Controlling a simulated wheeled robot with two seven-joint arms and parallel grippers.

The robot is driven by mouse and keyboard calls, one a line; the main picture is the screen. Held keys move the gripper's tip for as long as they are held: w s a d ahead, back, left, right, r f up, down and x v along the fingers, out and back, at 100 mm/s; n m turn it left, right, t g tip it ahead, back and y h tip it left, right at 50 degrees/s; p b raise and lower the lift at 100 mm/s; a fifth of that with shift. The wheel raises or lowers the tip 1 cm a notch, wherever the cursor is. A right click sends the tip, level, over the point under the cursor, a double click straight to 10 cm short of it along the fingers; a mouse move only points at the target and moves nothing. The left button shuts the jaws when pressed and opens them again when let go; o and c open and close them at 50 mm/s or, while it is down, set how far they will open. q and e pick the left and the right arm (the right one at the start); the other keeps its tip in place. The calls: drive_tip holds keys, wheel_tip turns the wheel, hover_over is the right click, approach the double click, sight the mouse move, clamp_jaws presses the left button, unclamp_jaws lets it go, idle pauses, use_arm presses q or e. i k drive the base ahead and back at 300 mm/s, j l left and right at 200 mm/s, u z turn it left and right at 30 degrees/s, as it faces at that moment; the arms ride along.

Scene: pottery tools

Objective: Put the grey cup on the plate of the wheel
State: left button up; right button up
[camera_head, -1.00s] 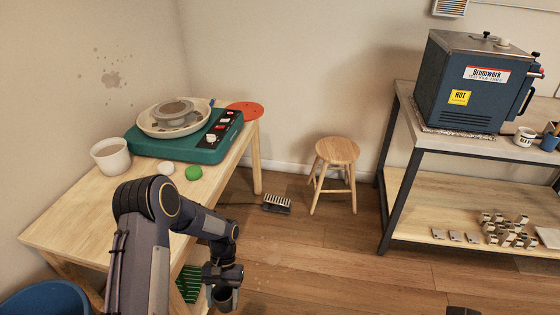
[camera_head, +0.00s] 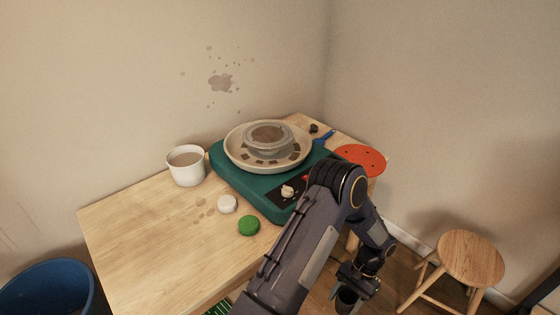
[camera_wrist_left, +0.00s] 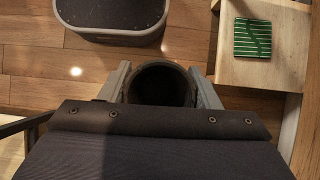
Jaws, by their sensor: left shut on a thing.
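My left gripper (camera_head: 354,286) is shut on a dark grey cup (camera_head: 347,301), low at the bottom of the head view, beside the table and below its top. In the left wrist view the cup (camera_wrist_left: 162,84) sits between the two fingers with its round, dark mouth facing the camera. The green pottery wheel (camera_head: 228,172) stands on the wooden table. Its round grey-brown plate (camera_head: 268,136) sits inside a cream splash pan (camera_head: 236,154), and nothing stands on the plate. The cup is apart from the wheel. My right gripper is not in view.
On the table (camera_head: 130,230) are a white tub (camera_head: 186,168), a white round piece (camera_head: 227,204), a green round piece (camera_head: 248,225) and a red disc (camera_head: 360,159). A wooden stool (camera_head: 468,256) stands right, a blue bin (camera_head: 50,290) lower left. The table's front left is clear.

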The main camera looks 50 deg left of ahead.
sight(267, 134)
drive_tip(key=i+l+u, duration=0.15)
drive_tip(key=i+u, duration=0.25)
drive_tip(key=i+l+u, duration=0.4)
drive_tip(key=i, duration=0.15)
drive_tip(key=i+l+u, duration=0.4)
